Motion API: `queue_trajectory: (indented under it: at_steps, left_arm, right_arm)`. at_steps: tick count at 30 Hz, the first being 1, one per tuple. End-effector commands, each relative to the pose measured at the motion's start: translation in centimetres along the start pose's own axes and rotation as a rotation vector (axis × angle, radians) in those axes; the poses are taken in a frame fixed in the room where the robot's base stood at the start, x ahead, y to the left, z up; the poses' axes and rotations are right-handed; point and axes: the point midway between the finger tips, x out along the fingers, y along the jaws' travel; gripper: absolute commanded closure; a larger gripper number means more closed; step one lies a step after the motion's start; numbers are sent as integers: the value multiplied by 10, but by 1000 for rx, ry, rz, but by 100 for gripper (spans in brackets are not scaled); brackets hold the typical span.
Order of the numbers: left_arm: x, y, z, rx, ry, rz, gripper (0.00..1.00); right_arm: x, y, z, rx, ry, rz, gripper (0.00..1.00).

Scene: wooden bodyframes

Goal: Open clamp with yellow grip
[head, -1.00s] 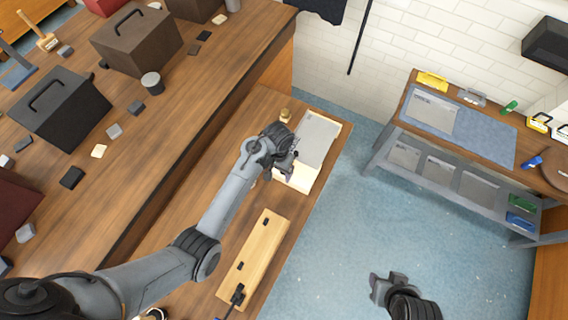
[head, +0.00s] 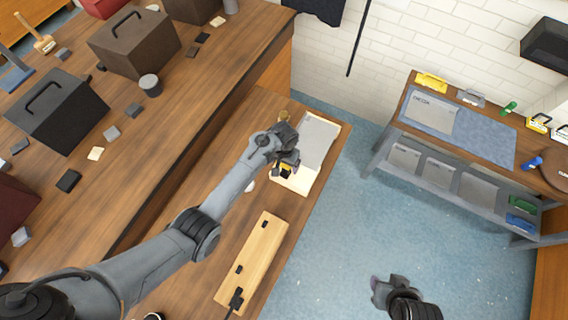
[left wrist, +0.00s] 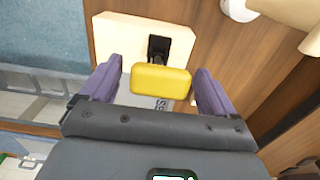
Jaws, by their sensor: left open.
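The clamp's yellow grip (left wrist: 161,80) lies between the two purple fingers of my left gripper in the left wrist view, with a gap on each side. Its black clamp part (left wrist: 158,48) sits on a pale wooden board (left wrist: 122,32). In the head view, my left gripper (head: 289,163) is over the pale board (head: 296,182) and hides most of the clamp. The left gripper is open around the grip, not closed on it. My right gripper (head: 389,287) is over the blue floor, away from the bench; its fingers are too unclear to judge.
A long wooden board (head: 254,255) with black clamps lies nearer on the same bench. A grey panel (head: 319,136) lies beyond the left gripper. Dark toolboxes (head: 58,112) stand on the left bench. Open floor separates the bench from a shelved table (head: 487,112).

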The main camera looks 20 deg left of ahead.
Motion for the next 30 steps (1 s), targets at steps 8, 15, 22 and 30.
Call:
queue_trajectory:
  at_steps: [8, 15, 22, 30]
  left_arm:
    - [10, 0, 0, 0, 0, -1, 11]
    - [10, 0, 0, 0, 0, -1, 18]
    - [10, 0, 0, 0, 0, -1, 54]
    - [10, 0, 0, 0, 0, -1, 86]
  right_arm:
    - [1, -1, 1, 1, -1, -1, 57]
    - [1, 0, 1, -1, -1, 0, 57]
    - [1, 1, 2, -8, -3, 5, 57]
    - [1, 2, 2, -9, -3, 6, 57]
